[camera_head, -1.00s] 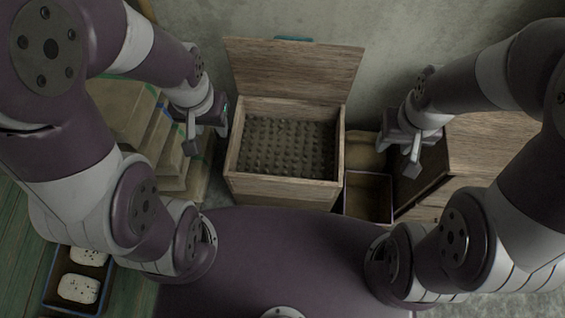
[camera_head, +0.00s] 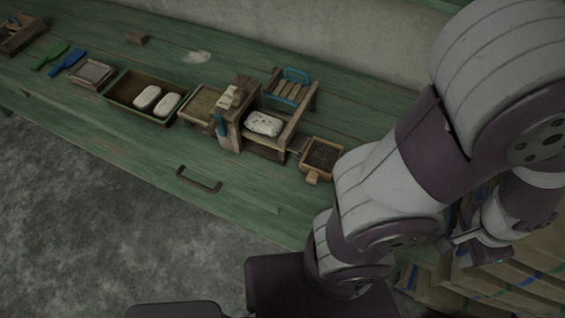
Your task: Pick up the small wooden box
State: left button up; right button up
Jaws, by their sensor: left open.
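Several small wooden containers stand on the green table (camera_head: 250,190). One small wooden box (camera_head: 311,174) with dark, grainy contents sits at the table's right part, beside my left arm. Another small wooden box (camera_head: 92,74) with a grey top or filling stands farther left. I cannot tell which one the task means. My left gripper (camera_head: 464,239) is at the right of the picture, low beside the table and well apart from both boxes. It is open and partly hidden by my arm. My right gripper is out of view.
A long tray (camera_head: 120,97) holds two white bars. A wooden press-like frame (camera_head: 236,112) with another white bar stands in the middle. A blue brush (camera_head: 66,63), a green brush (camera_head: 50,56) and a small brown block (camera_head: 136,38) lie at left. Stacked sacks (camera_head: 510,270) are at lower right.

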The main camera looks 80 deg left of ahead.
aim_at(319, 160)
jog(key=u, duration=2.6)
